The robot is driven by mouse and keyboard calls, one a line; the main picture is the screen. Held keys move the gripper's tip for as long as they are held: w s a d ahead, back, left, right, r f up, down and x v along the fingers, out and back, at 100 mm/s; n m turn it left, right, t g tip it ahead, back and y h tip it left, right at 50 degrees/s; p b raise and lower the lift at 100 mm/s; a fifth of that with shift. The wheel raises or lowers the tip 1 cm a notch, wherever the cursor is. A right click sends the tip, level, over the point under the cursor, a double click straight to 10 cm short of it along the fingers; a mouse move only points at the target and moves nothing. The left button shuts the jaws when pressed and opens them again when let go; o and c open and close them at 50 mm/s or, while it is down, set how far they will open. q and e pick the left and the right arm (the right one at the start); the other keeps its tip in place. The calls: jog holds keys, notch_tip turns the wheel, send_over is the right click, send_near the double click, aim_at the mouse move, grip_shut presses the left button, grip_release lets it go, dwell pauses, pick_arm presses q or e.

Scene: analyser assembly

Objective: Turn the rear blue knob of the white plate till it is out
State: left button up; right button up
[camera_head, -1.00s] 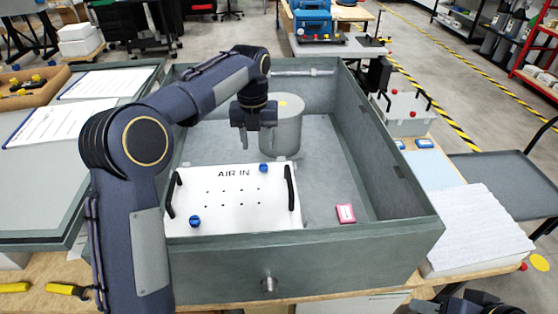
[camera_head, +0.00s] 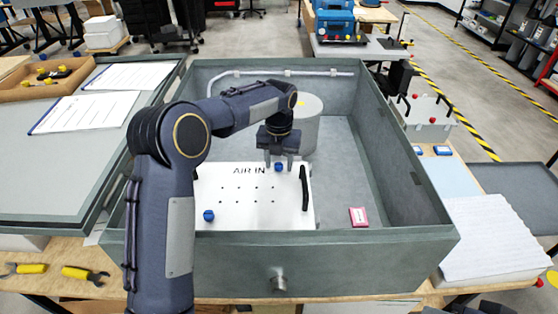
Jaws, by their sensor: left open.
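The white plate (camera_head: 240,196), lettered AIR IN, lies in the near left part of the grey open box, with a black handle on its right side. The rear blue knob (camera_head: 278,167) sits near the plate's rear edge, towards the right. A front blue knob (camera_head: 209,216) sits at the plate's front left. My left gripper (camera_head: 279,164) points down just above and behind the rear knob, with its fingers apart. I cannot tell whether a finger touches the knob. My left arm hides the plate's left edge. My right gripper is not visible.
The grey box (camera_head: 365,242) has raised walls on every side. A grey cylinder (camera_head: 308,130) stands behind the plate.

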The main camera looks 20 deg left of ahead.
pick_arm(q)
grip_shut()
